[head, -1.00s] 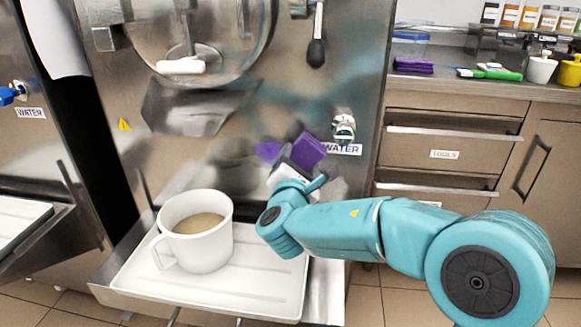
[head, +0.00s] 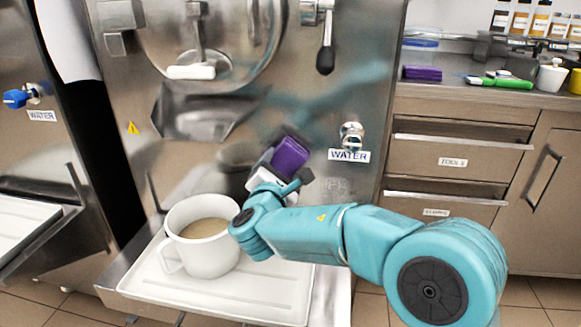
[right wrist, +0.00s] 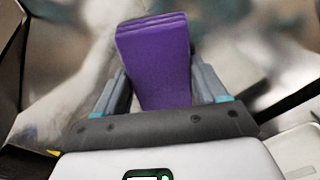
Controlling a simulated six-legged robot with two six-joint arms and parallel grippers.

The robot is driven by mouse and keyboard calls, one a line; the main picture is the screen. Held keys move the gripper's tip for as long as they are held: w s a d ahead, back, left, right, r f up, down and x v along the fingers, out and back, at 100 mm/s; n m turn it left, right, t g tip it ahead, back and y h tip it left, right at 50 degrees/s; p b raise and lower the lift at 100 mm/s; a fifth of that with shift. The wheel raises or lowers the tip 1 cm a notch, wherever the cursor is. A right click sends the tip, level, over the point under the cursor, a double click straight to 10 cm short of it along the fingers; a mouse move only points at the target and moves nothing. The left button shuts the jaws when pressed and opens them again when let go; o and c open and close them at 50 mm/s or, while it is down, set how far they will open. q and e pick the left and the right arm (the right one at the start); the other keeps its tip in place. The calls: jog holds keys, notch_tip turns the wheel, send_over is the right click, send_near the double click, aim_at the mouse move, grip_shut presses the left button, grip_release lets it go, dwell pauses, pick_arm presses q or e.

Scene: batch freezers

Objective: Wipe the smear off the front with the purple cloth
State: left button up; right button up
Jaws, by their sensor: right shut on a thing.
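The folded purple cloth (head: 290,155) is in my right gripper (head: 274,172), in front of the steel freezer front (head: 300,105), left of the WATER label. In the right wrist view the cloth (right wrist: 158,65) stands between the two fingers of the gripper (right wrist: 165,88), which are shut on it. Whether the cloth touches the front I cannot tell. Pale streaks (right wrist: 85,95) show on the steel at the left of the wrist view; I cannot tell smear from reflection there. My left gripper is not in view.
A white jug (head: 205,252) of beige liquid stands on the white drip tray (head: 270,302), just left of my right arm. The spout (head: 195,112), a black-knobbed lever (head: 325,55) and the water tap (head: 352,135) stick out from the front. More purple cloths (head: 422,73) lie on the counter.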

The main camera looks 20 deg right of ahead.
jog(key=w+a, duration=0.1)
jog(key=a, duration=0.1)
jog(key=w+a+p, duration=0.1)
jog(key=w+a, duration=0.1)
dwell(0.4)
jog(key=shift+s+a, duration=0.1)
jog(key=b+v, duration=0.2)
jog(key=v, duration=0.3)
jog(key=shift+s+a, duration=0.25)
jog(key=shift+s, duration=0.05)
jog(key=b+v, duration=0.1)
jog(key=v, duration=0.2)
dwell(0.5)
